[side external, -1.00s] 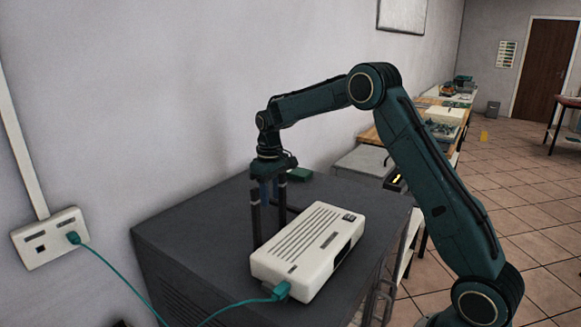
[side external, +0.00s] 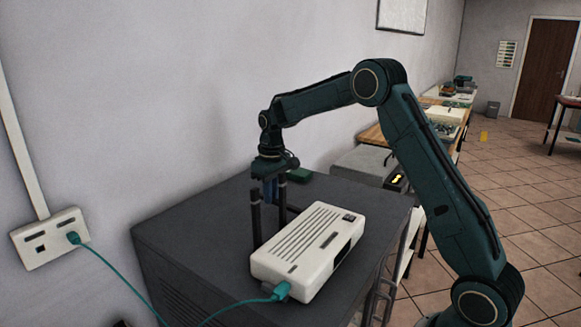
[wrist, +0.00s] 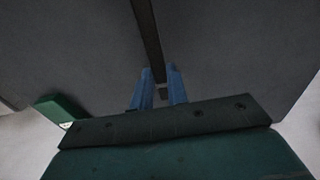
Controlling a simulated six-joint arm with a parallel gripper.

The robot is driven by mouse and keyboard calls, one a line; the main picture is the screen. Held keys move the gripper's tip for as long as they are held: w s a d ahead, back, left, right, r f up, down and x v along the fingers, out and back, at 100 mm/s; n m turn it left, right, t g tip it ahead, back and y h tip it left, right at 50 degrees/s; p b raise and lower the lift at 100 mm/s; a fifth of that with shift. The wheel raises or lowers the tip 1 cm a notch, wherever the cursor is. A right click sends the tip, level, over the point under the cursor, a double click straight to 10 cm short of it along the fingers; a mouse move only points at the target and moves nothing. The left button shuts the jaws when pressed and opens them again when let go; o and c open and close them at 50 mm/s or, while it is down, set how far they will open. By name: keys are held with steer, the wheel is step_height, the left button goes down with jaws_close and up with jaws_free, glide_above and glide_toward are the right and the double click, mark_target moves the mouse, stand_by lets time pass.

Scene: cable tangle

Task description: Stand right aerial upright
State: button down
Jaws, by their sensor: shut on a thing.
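A white router (side external: 307,250) lies on top of a dark grey cabinet (side external: 190,225). Two dark aerials (side external: 256,222) stand upright along its wall-side edge. A third dark aerial, the right one (side external: 293,209), leans low behind them near the router's far end, mostly hidden in the side view. My gripper (side external: 271,190) is behind the upright aerials, its blue fingers pointing down. In the wrist view my gripper (wrist: 162,88) is shut on the end of the right aerial (wrist: 147,35), a dark bar running in from the top edge.
A teal cable (side external: 235,308) runs from the router's near end to a wall socket (side external: 50,238). A small green block (side external: 299,175) lies on the cabinet beyond my gripper. The wall is close on the left. The cabinet top left of the router is clear.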

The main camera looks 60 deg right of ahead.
steer(key=shift+s+r+t, duration=0.25)
steer(key=shift+r+t, duration=0.35)
steer(key=shift+t, duration=0.05)
steer(key=shift+s+r+t, duration=0.25)
steer(key=shift+r+t, duration=0.3)
steer(key=shift+t, duration=0.1)
steer(key=shift+s+r+t, duration=0.55)
steer(key=shift+r+t, duration=0.25)
steer(key=shift+t, duration=0.1)
steer(key=s+r+t, duration=0.1)
steer(key=t, duration=0.1)
steer(key=s+r+t, duration=0.1)
steer(key=t, duration=0.1)
steer(key=shift+s+r, duration=0.15)
steer(key=shift+s, duration=0.2)
steer(key=s+t, duration=0.1)
steer(key=s+r+t, duration=0.1)
steer(key=s+t, duration=0.1)
steer(key=shift+r, duration=0.1)
steer(key=shift+s+r+t, duration=0.2)
steer(key=shift+s+t, duration=1)
steer(key=shift+t, duration=0.4)
steer(key=shift+s, duration=0.1)
steer(key=c, duration=1.4)
jaws_free()
steer(key=shift+o, duration=0.2)
